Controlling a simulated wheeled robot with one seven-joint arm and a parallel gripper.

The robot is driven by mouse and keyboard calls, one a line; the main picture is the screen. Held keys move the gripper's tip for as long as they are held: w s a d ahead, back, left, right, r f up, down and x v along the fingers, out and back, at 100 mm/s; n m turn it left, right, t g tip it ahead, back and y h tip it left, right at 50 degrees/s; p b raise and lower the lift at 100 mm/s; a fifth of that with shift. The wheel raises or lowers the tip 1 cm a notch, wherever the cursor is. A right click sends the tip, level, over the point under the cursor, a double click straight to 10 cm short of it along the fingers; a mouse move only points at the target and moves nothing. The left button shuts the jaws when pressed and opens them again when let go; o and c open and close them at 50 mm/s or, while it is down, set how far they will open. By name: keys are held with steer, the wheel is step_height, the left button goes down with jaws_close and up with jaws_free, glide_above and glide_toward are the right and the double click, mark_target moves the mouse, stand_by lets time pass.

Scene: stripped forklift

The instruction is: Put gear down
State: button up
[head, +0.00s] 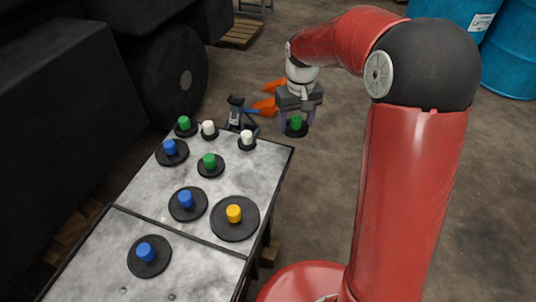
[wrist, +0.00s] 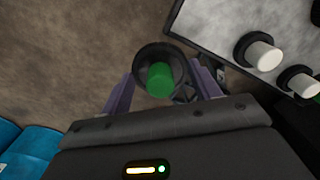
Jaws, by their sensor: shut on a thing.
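My gripper (head: 297,118) is shut on a gear (head: 296,130) with a black disc and a green knob. It holds the gear in the air past the far right corner of the table (head: 240,180). In the wrist view the held gear (wrist: 160,76) sits between the two purple-grey fingers, with brown floor behind it. The table edge is to the right there, apart from the gear.
Gears with blue (head: 146,254), yellow (head: 234,214), green (head: 210,164) and white (head: 247,141) knobs stand on the table. Its far right corner and right strip are bare. An orange and blue tool-like object (head: 265,107) lies beyond. Blue barrels (head: 512,50) stand back right.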

steer(key=s+a+r+n+b, duration=0.2)
steer(key=a+r, duration=0.2)
steer(key=r, duration=0.5)
step_height(320, 180, up, 8)
steer(key=n+b, duration=0.1)
steer(key=n, duration=0.1)
glide_above(272, 153)
step_height(272, 153, down, 20)
steer(key=b, duration=0.4)
steer(key=shift+r+b, duration=0.2)
steer(key=shift+b, duration=0.1)
steer(key=shift+f, duration=0.2)
steer(key=o, duration=0.9)
